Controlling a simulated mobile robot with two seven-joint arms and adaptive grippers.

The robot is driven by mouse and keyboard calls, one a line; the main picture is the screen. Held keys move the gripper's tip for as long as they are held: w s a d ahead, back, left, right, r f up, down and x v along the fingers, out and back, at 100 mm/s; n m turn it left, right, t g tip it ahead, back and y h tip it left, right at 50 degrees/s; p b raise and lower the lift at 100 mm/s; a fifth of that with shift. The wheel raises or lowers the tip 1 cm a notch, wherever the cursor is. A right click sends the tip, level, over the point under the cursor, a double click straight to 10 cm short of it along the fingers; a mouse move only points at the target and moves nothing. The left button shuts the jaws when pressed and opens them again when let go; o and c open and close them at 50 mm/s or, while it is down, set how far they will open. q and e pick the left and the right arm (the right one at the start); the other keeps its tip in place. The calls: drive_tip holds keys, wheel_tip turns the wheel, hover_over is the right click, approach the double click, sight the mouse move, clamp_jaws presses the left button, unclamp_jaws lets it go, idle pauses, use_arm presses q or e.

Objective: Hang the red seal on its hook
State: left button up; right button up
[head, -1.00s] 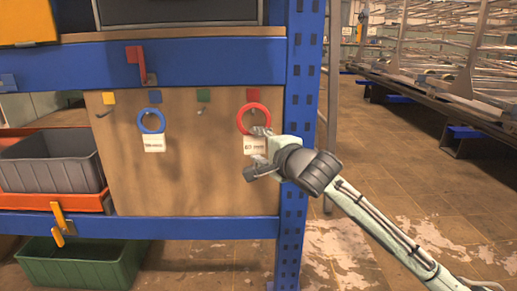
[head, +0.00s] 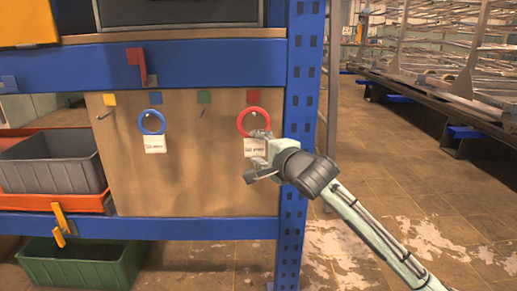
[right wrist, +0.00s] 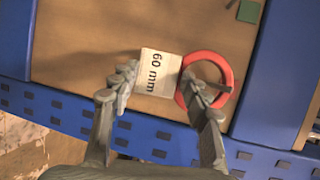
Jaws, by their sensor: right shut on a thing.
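The red seal is a red ring (head: 253,122) with a white tag (head: 254,148) below it, in front of the brown board under a red square (head: 253,96). My right gripper (head: 262,155) is shut on the seal. In the right wrist view its fingers (right wrist: 160,92) stand either side of the tag (right wrist: 158,73), marked "60 mm", and one finger overlaps the red ring (right wrist: 188,97). A dark peg (right wrist: 214,87), seemingly the hook, shows across the ring's opening; whether it passes through the ring I cannot tell. My left gripper is out of view.
A blue ring (head: 152,122) with a tag hangs under the blue square. Bare hooks show below the yellow and green (head: 204,97) squares. A blue post (head: 300,130) stands close right of the seal. A blue beam (head: 200,62) runs above. Bins (head: 60,170) stand left.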

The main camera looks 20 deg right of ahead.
drive_tip(key=o, duration=1.2)
drive_tip(key=v, duration=1.2)
drive_tip(key=shift+s+f, duration=0.1)
drive_tip(key=shift+f, duration=0.05)
